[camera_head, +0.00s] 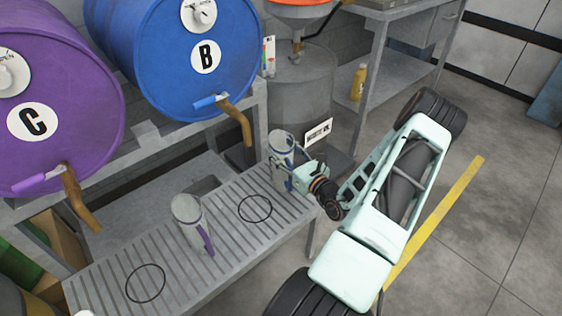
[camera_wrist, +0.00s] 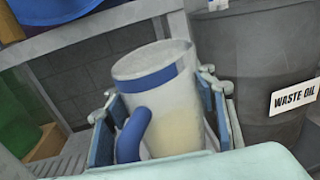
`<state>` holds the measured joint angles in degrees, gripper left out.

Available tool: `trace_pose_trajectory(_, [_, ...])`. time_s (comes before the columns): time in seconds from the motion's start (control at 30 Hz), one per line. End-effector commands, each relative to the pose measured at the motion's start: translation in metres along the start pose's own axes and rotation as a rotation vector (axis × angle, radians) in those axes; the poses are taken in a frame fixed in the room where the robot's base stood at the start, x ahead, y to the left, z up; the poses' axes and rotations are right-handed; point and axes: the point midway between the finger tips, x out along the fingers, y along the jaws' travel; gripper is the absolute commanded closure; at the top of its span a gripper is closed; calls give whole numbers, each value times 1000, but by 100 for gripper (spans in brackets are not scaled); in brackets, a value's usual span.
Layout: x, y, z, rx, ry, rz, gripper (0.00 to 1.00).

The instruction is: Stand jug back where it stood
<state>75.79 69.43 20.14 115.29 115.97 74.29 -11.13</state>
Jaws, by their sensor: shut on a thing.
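My gripper (camera_head: 289,172) is shut on a translucent white jug (camera_head: 280,142) with a blue band and blue handle. In the wrist view, the jug (camera_wrist: 165,100) sits between the blue finger pads, handle toward the camera, slightly tilted in the picture, with pale yellowish contents low down. It is at the right end of the slatted grey bench (camera_head: 205,262); I cannot tell whether its base touches. A black ring outline (camera_head: 255,208) on the bench lies empty left of the gripper. A second ring outline (camera_head: 146,283) is empty at the front left.
A jug with a purple handle (camera_head: 188,216) stands between the rings. Blue drum B (camera_head: 190,60) and purple drum C (camera_head: 60,110) have brown spouts overhanging the bench. The waste oil drum (camera_head: 305,95) stands behind the gripper. Open floor lies right.

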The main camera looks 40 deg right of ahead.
Motion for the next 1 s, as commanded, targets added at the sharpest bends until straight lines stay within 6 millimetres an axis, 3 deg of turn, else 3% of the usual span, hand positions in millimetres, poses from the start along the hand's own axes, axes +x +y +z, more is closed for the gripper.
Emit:
trace_pose_trajectory(0.27, [13,-4,-15,0,-4,2,100])
trace_pose_trajectory(0.5, [16,-6,-48,0,-4,1,100])
trace_pose_trajectory(0.9, [16,-6,-52,-1,-4,1,100])
trace_pose_trajectory(0.93, [15,-5,-52,0,0,1,45])
trace_pose_trajectory(1.0, [15,-5,-52,0,0,1,37])
